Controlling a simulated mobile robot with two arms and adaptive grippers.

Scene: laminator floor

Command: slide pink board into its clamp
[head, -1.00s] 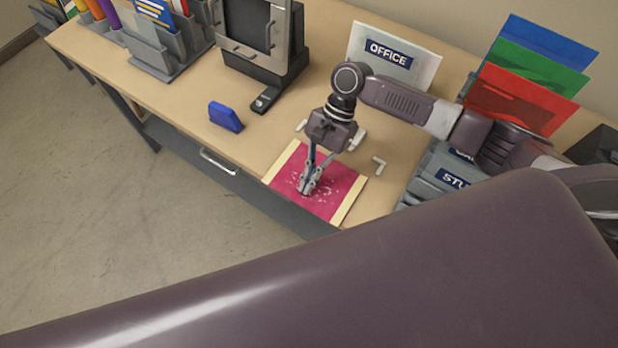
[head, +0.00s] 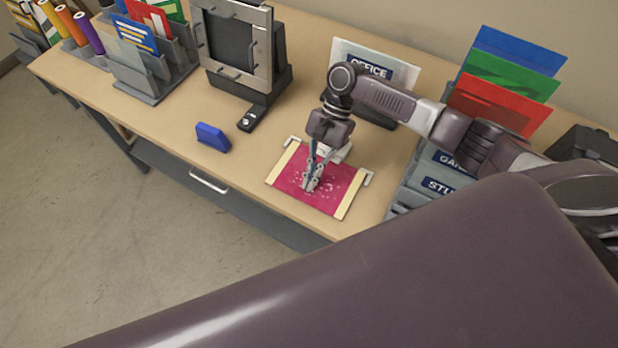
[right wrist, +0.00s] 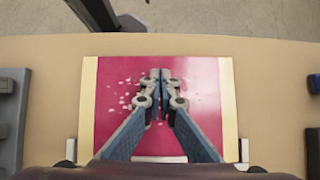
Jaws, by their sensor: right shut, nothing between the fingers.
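The pink board (head: 334,193) lies flat on the desk, with cream strips along its two sides and pale flecks on its face. The clamp's white corner pieces (head: 368,178) stand at the board's rear corners, with a white block (head: 340,152) behind its rear edge, partly hidden by my gripper. In the right wrist view, a white piece (right wrist: 243,150) is beside the board (right wrist: 205,85) at each side. My right gripper (head: 310,187) is shut and empty, fingertips pointing down on or just above the board's middle; contact is unclear. My left gripper is out of view.
A blue block (head: 212,137) and a small black device (head: 250,118) lie left of the board. The framed machine (head: 240,45) stands behind them. A grey file rack (head: 410,196) is close on the right. An OFFICE holder (head: 375,65) stands behind my arm.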

